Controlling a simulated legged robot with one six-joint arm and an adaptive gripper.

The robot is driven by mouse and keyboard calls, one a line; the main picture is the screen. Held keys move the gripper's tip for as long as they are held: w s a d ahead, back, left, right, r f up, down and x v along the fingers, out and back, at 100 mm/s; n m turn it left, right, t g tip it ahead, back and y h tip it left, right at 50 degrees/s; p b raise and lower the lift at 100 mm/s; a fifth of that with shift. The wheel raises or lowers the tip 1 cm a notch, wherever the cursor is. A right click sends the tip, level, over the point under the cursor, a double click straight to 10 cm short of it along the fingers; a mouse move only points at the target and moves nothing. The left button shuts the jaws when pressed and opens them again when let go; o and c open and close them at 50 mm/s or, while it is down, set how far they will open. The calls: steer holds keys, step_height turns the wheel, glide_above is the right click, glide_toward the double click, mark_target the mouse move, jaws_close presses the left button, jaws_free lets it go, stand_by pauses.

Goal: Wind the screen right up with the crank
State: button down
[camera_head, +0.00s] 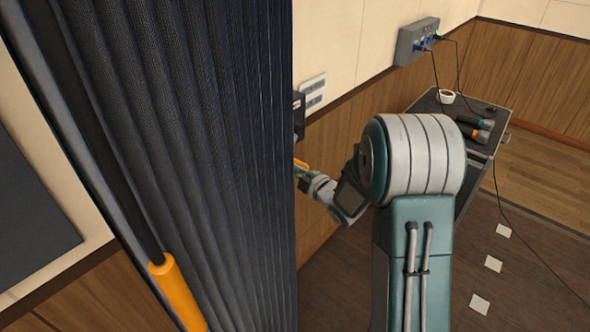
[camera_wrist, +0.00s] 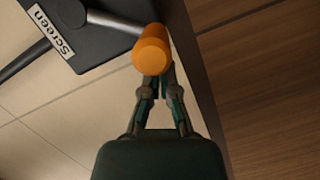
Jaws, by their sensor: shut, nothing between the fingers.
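The crank's orange knob (camera_wrist: 152,50) shows in the wrist view at the end of a grey metal arm (camera_wrist: 112,22). The crank arm comes from a dark wall box (camera_wrist: 85,50) with a white label reading "Screen" (camera_wrist: 52,33). My gripper (camera_wrist: 160,78) is shut with its fingertips right at the lower side of the knob, nothing between them; I cannot tell whether they touch it. In the head view a bit of the orange knob (camera_head: 301,163) shows at the dark curtain's edge, beside my gripper, whose fingertips are mostly hidden. The screen itself cannot be made out for certain.
A dark pleated curtain (camera_head: 200,150) fills the left of the head view, with an orange-handled pole (camera_head: 178,290) before it. A dark cart (camera_head: 437,103) with a cup (camera_head: 446,96) and microphones (camera_head: 475,128) stands right. A grey socket box (camera_head: 418,40) hangs on the wall.

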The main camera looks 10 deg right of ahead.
steer(key=d+f+n, duration=0.1)
steer(key=w+d+f+n+t, duration=0.1)
steer(key=n, duration=0.1)
steer(key=shift+w+f, duration=0.2)
steer(key=shift+w+d+f+n, duration=0.35)
steer(key=shift+w+d+n, duration=0.1)
steer(key=shift+d+n, duration=0.25)
steer(key=shift+w+d+f+n, duration=0.35)
steer(key=shift+w+d+n, duration=0.15)
steer(key=shift+n, duration=0.2)
steer(key=shift+d, duration=0.1)
steer(key=shift+f, duration=0.15)
